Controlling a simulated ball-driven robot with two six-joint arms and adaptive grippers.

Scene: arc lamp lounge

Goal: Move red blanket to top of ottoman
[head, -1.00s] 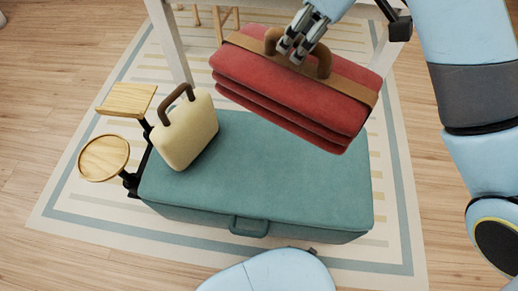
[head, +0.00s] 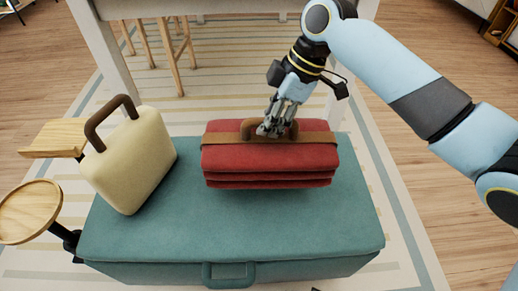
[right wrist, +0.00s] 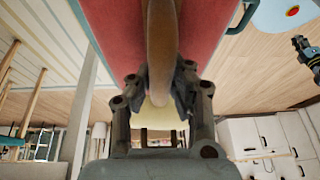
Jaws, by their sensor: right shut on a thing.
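The red blanket (head: 270,164) is folded in layers with a brown strap and a brown handle. In the head view it is at the far middle part of the teal ottoman (head: 230,226), over its top. I cannot tell whether its underside touches the top. My right gripper (head: 272,127) is shut on the blanket's handle from above. The right wrist view shows the handle (right wrist: 162,50) between the fingers (right wrist: 158,88), with the red blanket (right wrist: 105,25) beyond. My left gripper is not in view.
A cream case (head: 135,165) with a brown handle stands on the ottoman's left end. A round wooden tray (head: 28,212) and a square wooden tray (head: 55,139) stick out at the left. A white table (head: 200,8) stands behind. The ottoman's right end and front are clear.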

